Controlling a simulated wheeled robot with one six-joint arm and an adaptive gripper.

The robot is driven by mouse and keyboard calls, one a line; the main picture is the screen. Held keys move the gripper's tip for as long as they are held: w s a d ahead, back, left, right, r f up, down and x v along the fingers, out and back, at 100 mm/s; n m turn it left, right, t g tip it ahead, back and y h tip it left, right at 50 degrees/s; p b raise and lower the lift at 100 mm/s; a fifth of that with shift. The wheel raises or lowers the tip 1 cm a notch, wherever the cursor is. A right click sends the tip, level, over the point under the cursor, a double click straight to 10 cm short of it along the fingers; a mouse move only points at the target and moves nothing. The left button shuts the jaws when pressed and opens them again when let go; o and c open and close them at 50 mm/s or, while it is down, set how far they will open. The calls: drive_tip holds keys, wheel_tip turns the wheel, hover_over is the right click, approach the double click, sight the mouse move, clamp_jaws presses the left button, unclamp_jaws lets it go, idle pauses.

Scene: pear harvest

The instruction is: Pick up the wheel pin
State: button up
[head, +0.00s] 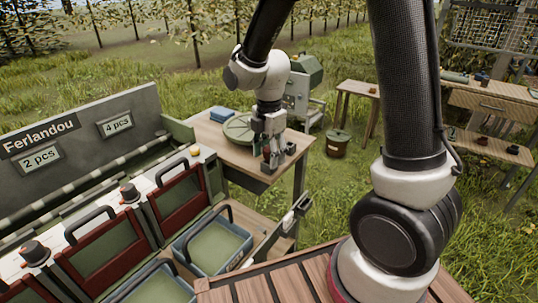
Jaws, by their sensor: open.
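My gripper (277,158) is low over the small wooden table (217,143), in front of a round green disc (239,129). Its fingers point down and are open. Small dark and green shapes show around the fingertips, partly hidden by them. I cannot make out for certain which, if any, is the wheel pin. I cannot tell whether the fingers touch anything.
A blue block (222,114) lies at the table's back left. A green-grey machine (301,88) stands behind. Left is a sorting station with a Ferlandou sign (39,136) and a blue crate (213,244). A bucket (338,144) stands on the grass. A cluttered workbench (490,98) is far right.

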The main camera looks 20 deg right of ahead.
drive_tip(key=shift+f, duration=0.1)
drive_tip(key=shift+c, duration=0.5)
drive_tip(key=c, duration=1)
drive_tip(key=shift+c, duration=0.4)
wheel_tip(320, 180, up, 17)
drive_tip(key=shift+f, duration=0.1)
